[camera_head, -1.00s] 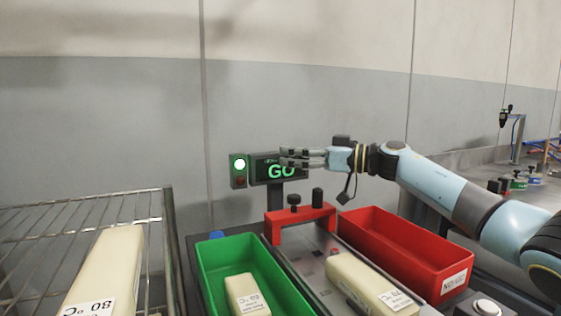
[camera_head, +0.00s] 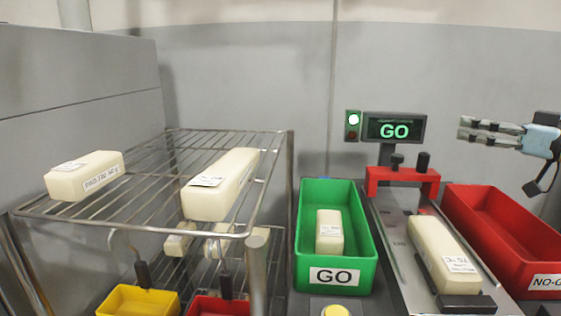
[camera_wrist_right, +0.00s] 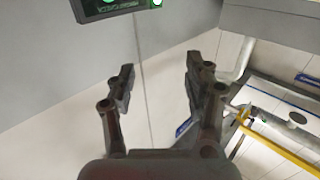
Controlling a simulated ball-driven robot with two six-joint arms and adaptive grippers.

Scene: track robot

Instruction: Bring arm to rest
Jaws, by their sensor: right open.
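My right gripper (camera_head: 490,131) is at the right of the head view, above the red NO-GO bin and apart from everything. Its two fingers are spread and nothing is between them. It also shows in the right wrist view (camera_wrist_right: 158,85), open and empty, with wall and floor beyond. Most of my right arm is outside the head view. My left gripper is not in view.
A red bin (camera_head: 543,268), a green GO bin (camera_head: 364,272) holding a pale block (camera_head: 329,232), and a gauge track with a red bridge (camera_head: 402,175) and a pale block (camera_head: 440,252) stand right. The display (camera_head: 394,130) reads GO. A wire rack (camera_head: 150,205) bears blocks at left.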

